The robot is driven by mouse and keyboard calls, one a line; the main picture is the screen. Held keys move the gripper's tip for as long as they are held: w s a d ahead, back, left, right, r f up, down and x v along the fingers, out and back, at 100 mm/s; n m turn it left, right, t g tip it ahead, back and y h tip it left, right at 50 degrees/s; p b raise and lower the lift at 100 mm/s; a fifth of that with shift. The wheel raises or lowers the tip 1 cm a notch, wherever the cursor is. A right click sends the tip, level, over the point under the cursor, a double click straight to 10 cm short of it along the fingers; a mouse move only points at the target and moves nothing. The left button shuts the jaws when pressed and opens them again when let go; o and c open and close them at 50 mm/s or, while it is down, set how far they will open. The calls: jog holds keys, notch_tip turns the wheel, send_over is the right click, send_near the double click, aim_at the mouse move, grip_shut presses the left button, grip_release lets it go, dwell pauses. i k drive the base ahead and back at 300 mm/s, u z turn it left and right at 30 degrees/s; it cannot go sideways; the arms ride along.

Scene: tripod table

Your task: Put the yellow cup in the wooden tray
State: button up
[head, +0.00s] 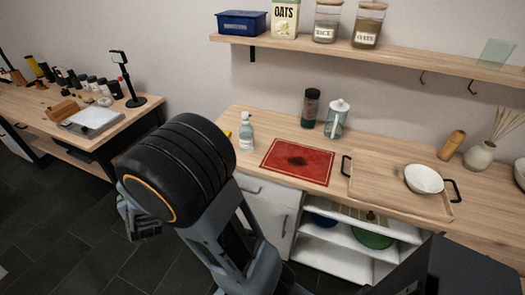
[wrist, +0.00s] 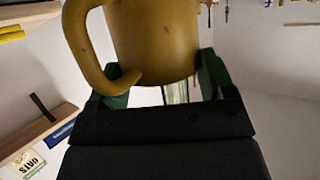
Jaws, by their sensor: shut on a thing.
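The yellow cup (wrist: 155,45) fills the upper middle of the wrist view, its handle to the left. My gripper (wrist: 162,84) is shut on it, with a green finger at each side of the cup. The cup's far end is cut off by the frame. In the head view my arm's dark links cover the lower left middle, and I cannot make out the cup there. The wooden tray (head: 375,190) with black handles lies on the right counter in the head view. A white bowl (head: 424,178) stands in its right part; its left part is bare.
A red mat (head: 298,162) lies left of the tray. A soap bottle (head: 246,134), dark jar (head: 311,108) and glass pitcher (head: 337,119) stand nearby. A wooden shelf (head: 390,54) with jars hangs above. A vase with reeds (head: 480,155) stands beyond the tray's right end.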

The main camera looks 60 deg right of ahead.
aim_at(370, 179)
jog(key=u, duration=0.55)
jog(key=k, duration=1.15)
jog(key=z, duration=0.7)
